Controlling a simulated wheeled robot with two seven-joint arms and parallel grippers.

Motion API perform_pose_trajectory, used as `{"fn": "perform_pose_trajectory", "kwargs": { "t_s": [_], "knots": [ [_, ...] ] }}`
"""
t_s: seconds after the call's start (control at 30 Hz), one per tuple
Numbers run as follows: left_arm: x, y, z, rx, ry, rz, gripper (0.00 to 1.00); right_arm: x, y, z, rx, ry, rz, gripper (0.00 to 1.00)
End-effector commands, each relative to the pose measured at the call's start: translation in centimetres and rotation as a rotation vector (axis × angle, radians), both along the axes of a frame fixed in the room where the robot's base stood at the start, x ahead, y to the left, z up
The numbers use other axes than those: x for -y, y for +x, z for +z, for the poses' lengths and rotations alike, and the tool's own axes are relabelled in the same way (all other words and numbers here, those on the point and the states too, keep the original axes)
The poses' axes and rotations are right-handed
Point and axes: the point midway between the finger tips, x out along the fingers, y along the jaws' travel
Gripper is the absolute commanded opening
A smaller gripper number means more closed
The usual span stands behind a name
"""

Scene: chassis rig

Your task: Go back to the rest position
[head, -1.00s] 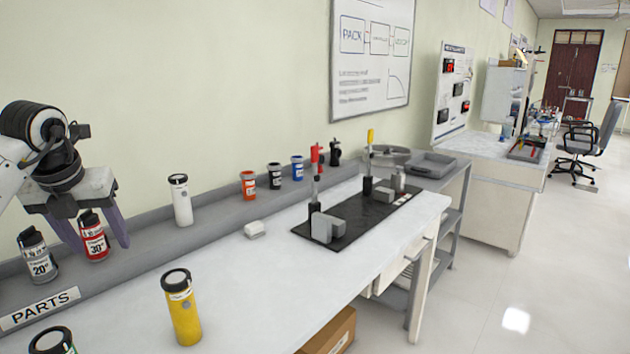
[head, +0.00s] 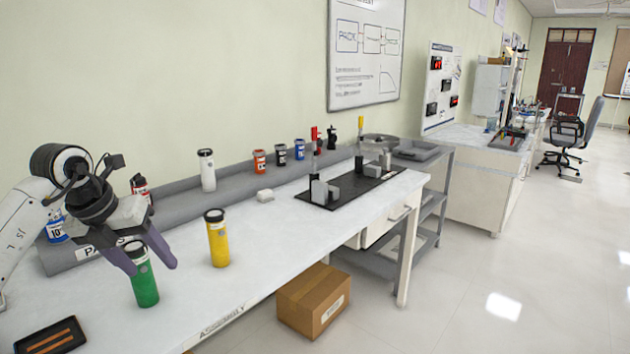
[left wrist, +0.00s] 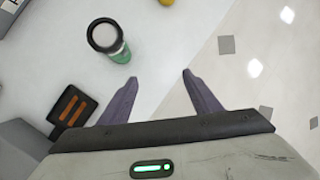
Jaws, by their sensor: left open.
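My left gripper (head: 152,263) is open and empty, fingers pointing down, at the left end of the white table (head: 270,255). A green cylinder (head: 145,288) with a black-ringed top stands just by its fingers in the head view. In the left wrist view the green cylinder (left wrist: 120,54) stands outside the left finger, apart from it, and the space between the fingers (left wrist: 160,78) is empty. A yellow cylinder (head: 217,243) stands upright to the right. My right gripper is not in view.
The grey shelf along the wall holds a white cylinder (head: 207,175), a red canister (head: 140,186), a blue-labelled canister (head: 56,228) and several small ones. A black tray (head: 50,338) lies at the near left. A cardboard box (head: 313,300) is on the floor; open floor lies right.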

Motion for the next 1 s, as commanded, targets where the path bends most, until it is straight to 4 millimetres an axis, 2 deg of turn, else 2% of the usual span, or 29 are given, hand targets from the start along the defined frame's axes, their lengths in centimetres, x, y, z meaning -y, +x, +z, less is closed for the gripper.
{"fn": "perform_pose_trajectory", "kwargs": {
  "t_s": [0.1,0.17,0.27,0.37,0.4,0.5,0.53,0.6,0.67,0.77,0.87,0.9,1.0],
  "knots": [
    [3.8,-0.1,-2.4,0.009,-0.103,-0.080,0.58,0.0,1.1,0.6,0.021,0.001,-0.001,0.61],
    [6.2,-0.4,-3.6,0.015,-0.170,-0.124,0.58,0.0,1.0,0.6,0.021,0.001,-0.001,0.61],
    [11.1,-1.4,-5.9,0.024,-0.326,-0.199,0.58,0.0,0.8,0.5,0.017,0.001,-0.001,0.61],
    [17.6,-3.6,-8.0,0.036,-0.578,-0.263,0.58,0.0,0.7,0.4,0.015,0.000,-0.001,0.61],
    [20.5,-4.8,-8.5,0.040,-0.714,-0.271,0.58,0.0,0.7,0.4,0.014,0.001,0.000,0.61],
    [25.3,-7.4,-8.2,0.058,-1.052,-0.214,0.58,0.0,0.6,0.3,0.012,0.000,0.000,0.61],
    [26.2,-8.0,-7.9,0.062,-1.151,-0.175,0.58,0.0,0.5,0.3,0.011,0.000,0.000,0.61],
    [27.1,-8.9,-7.5,0.067,-1.369,-0.047,0.58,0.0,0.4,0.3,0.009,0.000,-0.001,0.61],
    [26.7,-9.4,-7.7,0.068,-1.538,0.103,0.58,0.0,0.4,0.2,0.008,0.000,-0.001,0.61],
    [24.4,-9.8,-9.7,0.052,-1.764,0.429,0.58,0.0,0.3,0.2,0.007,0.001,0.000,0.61],
    [20.9,-11.0,-14.5,0.014,-1.901,0.831,0.58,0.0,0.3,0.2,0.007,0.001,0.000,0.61],
    [19.3,-11.9,-17.1,-0.008,-1.926,1.007,0.58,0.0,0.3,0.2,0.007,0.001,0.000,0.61],
    [16.6,-15.3,-23.3,-0.074,-1.923,1.390,0.58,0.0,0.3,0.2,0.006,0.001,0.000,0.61]
  ]
}}
